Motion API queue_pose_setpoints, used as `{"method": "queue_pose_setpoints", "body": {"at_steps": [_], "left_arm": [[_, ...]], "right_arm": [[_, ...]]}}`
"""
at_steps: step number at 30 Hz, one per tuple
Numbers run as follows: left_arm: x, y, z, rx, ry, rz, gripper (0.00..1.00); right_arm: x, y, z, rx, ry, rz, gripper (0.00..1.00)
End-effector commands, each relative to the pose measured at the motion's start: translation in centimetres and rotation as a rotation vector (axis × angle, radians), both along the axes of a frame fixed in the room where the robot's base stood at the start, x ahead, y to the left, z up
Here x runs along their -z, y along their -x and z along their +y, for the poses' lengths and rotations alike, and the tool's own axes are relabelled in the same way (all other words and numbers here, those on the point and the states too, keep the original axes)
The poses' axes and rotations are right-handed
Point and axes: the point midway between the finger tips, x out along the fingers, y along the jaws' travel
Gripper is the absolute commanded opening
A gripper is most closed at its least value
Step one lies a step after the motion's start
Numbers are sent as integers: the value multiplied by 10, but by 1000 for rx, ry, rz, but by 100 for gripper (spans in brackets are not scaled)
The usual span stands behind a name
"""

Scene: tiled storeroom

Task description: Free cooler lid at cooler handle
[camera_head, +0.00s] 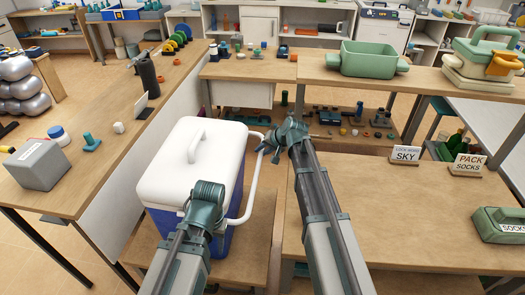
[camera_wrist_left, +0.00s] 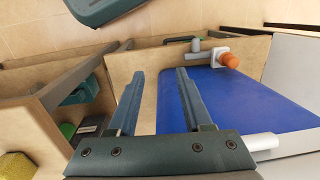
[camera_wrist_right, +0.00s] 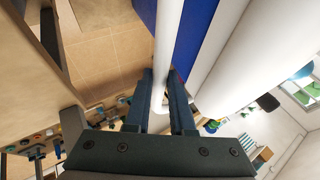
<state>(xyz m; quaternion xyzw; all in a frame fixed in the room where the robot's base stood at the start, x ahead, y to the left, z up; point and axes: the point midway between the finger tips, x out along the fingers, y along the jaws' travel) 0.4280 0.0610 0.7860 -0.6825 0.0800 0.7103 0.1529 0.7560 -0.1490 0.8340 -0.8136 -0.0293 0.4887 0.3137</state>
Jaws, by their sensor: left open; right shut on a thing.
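The cooler has a white lid (camera_head: 165,165) with a raised grip on top, lying flat on its blue body (camera_head: 234,190). The white cooler handle (camera_head: 254,185) is a bar out at the cooler's right side. My right gripper (camera_head: 270,150) is shut on this handle; in the right wrist view the white bar (camera_wrist_right: 168,40) runs between its fingers (camera_wrist_right: 161,78). My left gripper (camera_wrist_left: 160,74) is open and empty, in front of the cooler's near side. The left wrist view shows the blue wall (camera_wrist_left: 240,100) and an orange-tipped drain plug (camera_wrist_left: 228,61).
The cooler stands on a low wooden stand (camera_head: 240,272). A long bench (camera_head: 105,170) lies to the left with a grey box (camera_head: 38,163). A table (camera_head: 380,225) with signs is at the right. A green tub (camera_head: 366,58) stands on the back bench.

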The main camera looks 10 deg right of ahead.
Motion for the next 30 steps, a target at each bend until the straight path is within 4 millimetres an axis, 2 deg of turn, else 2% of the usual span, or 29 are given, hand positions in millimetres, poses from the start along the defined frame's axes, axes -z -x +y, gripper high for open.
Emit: {"method": "queue_pose_setpoints", "body": {"at_steps": [4,5,9,10,22,26,30], "left_arm": [[1,0,0,0,0,0,50],[1,0,0,0,0,0,50],[1,0,0,0,0,0,50],[1,0,0,0,0,0,50],[-4,0,0,0,0,0,50],[-19,0,0,0,0,0,50],[-42,0,0,0,0,0,50]], "right_arm": [[3,2,-2,-3,8,7,0],[3,2,-1,-3,8,7,24],[2,1,-2,-2,8,6,49],[2,1,-2,-1,8,6,52],[-3,3,-4,2,6,2,52],[-18,11,-9,3,6,3,52],[-41,26,-17,3,6,3,52]]}}
